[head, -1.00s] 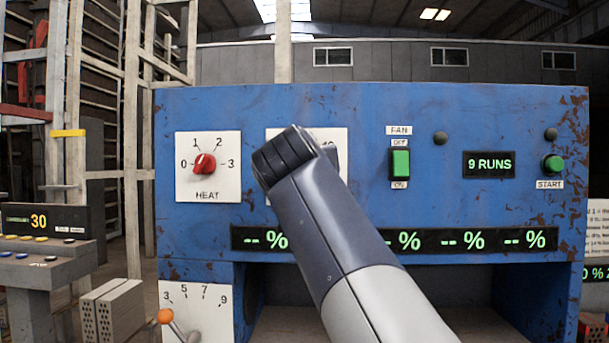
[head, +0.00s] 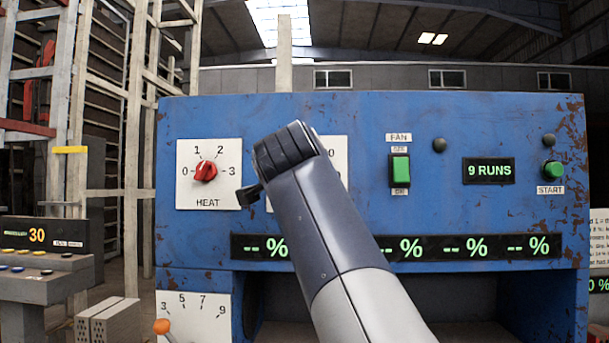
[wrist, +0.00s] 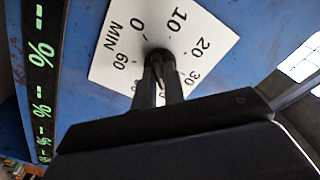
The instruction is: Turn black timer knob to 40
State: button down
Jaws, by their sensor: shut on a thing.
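The black timer knob (wrist: 158,56) sits on a white dial plate (wrist: 112,52) marked MIN in the wrist view. The marks 0, 10, 20, 30 and 60 are readable; those between 30 and 60 are largely hidden by my fingers. My gripper (wrist: 159,80) is shut on the knob, one finger on each side. The knob's pointer direction cannot be made out. In the head view my arm covers the knob and most of the timer plate (head: 336,160); a dark part of my gripper (head: 250,195) sticks out to the left.
The blue panel (head: 365,120) also carries a red HEAT knob (head: 206,171) left of my arm, a green FAN switch (head: 400,170) and a green START button (head: 552,168) to the right. An orange-tipped lever (head: 161,326) is at lower left.

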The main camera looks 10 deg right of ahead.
jog(key=shift+f+m, duration=0.15)
jog(key=shift+m, duration=0.45)
jog(key=c, duration=1.5)
grip_release()
jog(key=b+v, duration=0.1)
jog(key=v, duration=0.9)
jog(key=shift+s+a, duration=0.15)
jog(key=shift+s, duration=0.25)
jog(key=shift+w, duration=0.1)
